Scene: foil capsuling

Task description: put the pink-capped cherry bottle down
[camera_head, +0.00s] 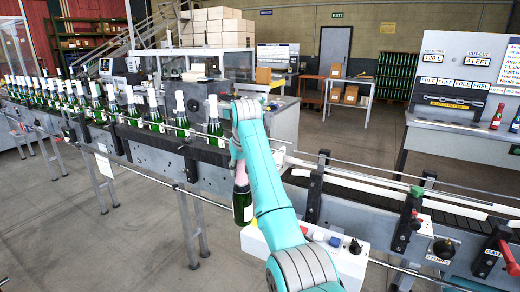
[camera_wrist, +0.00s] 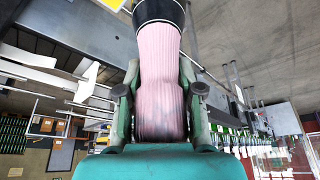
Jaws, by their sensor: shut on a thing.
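The pink-capped cherry bottle hangs near the middle of the head view, partly behind my arm, with its dark green, labelled body (camera_head: 242,206) below and its pink foil neck above. It looks nearly upright, in front of the conveyor's side and not standing on anything I can see. In the wrist view its pink foil (camera_wrist: 160,70) fills the space between the two fingers, and its dark body runs off the top edge. My gripper (camera_wrist: 160,88) is shut on the foil neck. In the head view my arm hides most of the gripper.
A row of white-capped green bottles (camera_head: 131,107) stands on the conveyor at left. The belt (camera_head: 400,205) at right is bare, edged by rails and clamps. A white control box (camera_head: 345,262) sits beside my arm. A bench (camera_head: 450,125) with a grey machine and two bottles stands at right.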

